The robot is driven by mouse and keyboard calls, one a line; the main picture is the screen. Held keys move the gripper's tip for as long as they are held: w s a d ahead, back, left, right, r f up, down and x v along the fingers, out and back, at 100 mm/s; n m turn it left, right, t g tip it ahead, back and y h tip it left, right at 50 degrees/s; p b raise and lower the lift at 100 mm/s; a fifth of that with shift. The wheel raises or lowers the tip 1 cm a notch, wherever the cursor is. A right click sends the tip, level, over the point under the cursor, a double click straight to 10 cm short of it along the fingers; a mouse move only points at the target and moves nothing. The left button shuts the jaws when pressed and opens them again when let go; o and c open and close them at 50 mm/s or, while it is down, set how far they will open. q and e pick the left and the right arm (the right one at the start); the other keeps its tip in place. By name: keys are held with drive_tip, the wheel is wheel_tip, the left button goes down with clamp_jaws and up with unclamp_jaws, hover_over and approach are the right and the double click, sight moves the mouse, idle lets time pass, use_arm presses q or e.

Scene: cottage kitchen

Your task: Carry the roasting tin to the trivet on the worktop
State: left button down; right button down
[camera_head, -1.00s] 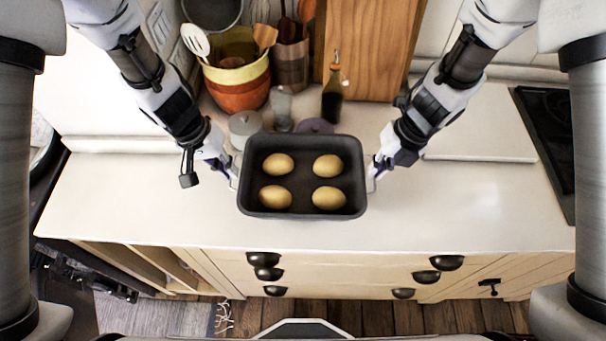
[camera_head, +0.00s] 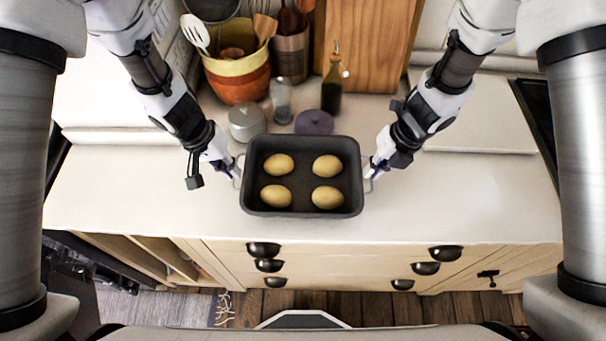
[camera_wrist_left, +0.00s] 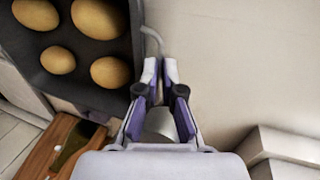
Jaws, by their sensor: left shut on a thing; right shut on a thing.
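The dark grey roasting tin (camera_head: 302,212) is level in the middle of the head view, with several potatoes (camera_head: 328,166) in it. My left gripper (camera_head: 236,172) is shut on its left wire handle and my right gripper (camera_head: 370,172) is shut on its right handle. In the left wrist view the left fingers (camera_wrist_left: 160,68) close at the handle, beside the tin (camera_wrist_left: 75,85). A round purple disc (camera_head: 314,122), possibly the trivet, lies on the worktop (camera_head: 450,200) just behind the tin. I cannot tell whether the tin touches the worktop.
Behind stand a grey lidded pot (camera_head: 247,122), a glass shaker (camera_head: 282,102), an oil bottle (camera_head: 331,88), stacked bowls (camera_head: 238,80), a utensil crock (camera_head: 290,55) and a wooden board (camera_head: 365,45). The worktop is clear left and right of the tin.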

use_arm(q)
drive_tip(key=shift+w+f, duration=0.1)
drive_tip(key=shift+f, duration=0.1)
use_arm(e)
drive_tip(key=shift+f, duration=0.25)
use_arm(q)
drive_tip(key=c, duration=1.7)
unclamp_jaws()
drive_tip(key=shift+f, duration=0.15)
use_arm(e)
drive_tip(key=c, duration=1.7)
unclamp_jaws()
drive_tip(key=shift+f, duration=0.15)
use_arm(q)
drive_tip(key=o, duration=0.4)
use_arm(e)
drive_tip(key=o, duration=0.4)
use_arm(q)
drive_tip(key=shift+s, duration=0.25)
use_arm(e)
drive_tip(key=shift+s, duration=0.15)
use_arm(q)
drive_tip(key=shift+w, duration=0.1)
drive_tip(key=o, duration=0.8)
